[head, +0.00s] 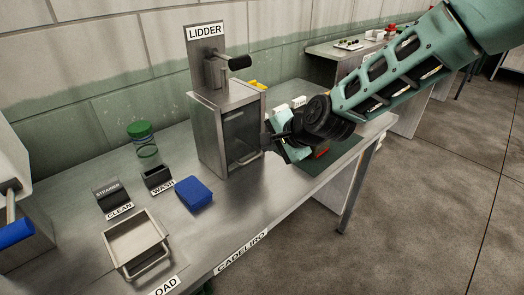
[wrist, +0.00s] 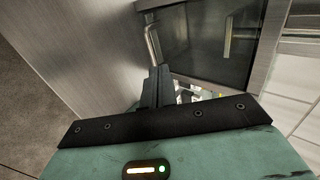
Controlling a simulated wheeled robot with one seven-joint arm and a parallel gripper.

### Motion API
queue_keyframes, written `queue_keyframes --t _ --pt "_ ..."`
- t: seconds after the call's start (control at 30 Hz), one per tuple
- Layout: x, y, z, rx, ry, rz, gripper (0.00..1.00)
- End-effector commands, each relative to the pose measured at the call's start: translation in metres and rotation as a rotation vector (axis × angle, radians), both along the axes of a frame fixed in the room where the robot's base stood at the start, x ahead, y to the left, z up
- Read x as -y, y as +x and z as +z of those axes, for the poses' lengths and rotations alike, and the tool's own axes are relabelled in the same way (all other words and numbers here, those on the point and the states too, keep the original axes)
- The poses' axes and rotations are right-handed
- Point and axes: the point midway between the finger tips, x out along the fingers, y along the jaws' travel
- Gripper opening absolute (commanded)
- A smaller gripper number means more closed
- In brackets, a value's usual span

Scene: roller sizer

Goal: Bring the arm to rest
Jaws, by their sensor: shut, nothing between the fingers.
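My arm (head: 390,75) reaches in from the upper right in the head view. My gripper (head: 270,136) is just right of the steel LIDDER box (head: 208,140), above the bench. The fingers are hard to make out there. In the wrist view my gripper (wrist: 158,80) shows its dark fingers together, with nothing held. The LIDDER's dark front panel (wrist: 205,45) and bar handle (wrist: 152,45) are just beyond the fingertips. I cannot tell whether the fingers touch them.
The steel bench (head: 232,213) carries a blue sponge (head: 194,194), a green-lidded jar (head: 142,138), a STRAINER block (head: 111,195), a WASH holder (head: 157,178) and a metal tray (head: 136,240). A dark green mat (head: 330,160) lies under my gripper. The floor (head: 430,200) at right is clear.

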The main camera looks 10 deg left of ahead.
Motion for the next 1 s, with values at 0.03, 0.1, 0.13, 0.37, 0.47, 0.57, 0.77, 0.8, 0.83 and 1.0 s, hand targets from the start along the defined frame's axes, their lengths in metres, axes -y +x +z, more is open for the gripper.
queue_keyframes --t 0.03,0.1,0.13,0.37,0.47,0.57,0.77,0.8,0.83,1.0 --pt "0.006 -0.003 0.005 0.002 0.001 -0.001 0.0" --pt "0.012 -0.008 0.012 0.002 0.0 -0.001 0.0" --pt "0.015 -0.01 0.015 0.002 0.0 -0.002 0.0" --pt "0.025 -0.019 0.029 0.0 0.0 -0.001 0.0" --pt "0.028 -0.037 0.033 0.013 -0.053 0.066 0.0" --pt "0.038 -0.077 0.037 0.041 -0.176 0.221 0.0" --pt "0.098 -0.187 0.044 0.085 -0.514 0.67 0.0" --pt "0.114 -0.207 0.045 0.086 -0.575 0.756 0.0" --pt "0.126 -0.222 0.046 0.087 -0.614 0.82 0.0" --pt "0.185 -0.286 0.049 0.065 -0.772 1.098 0.0"
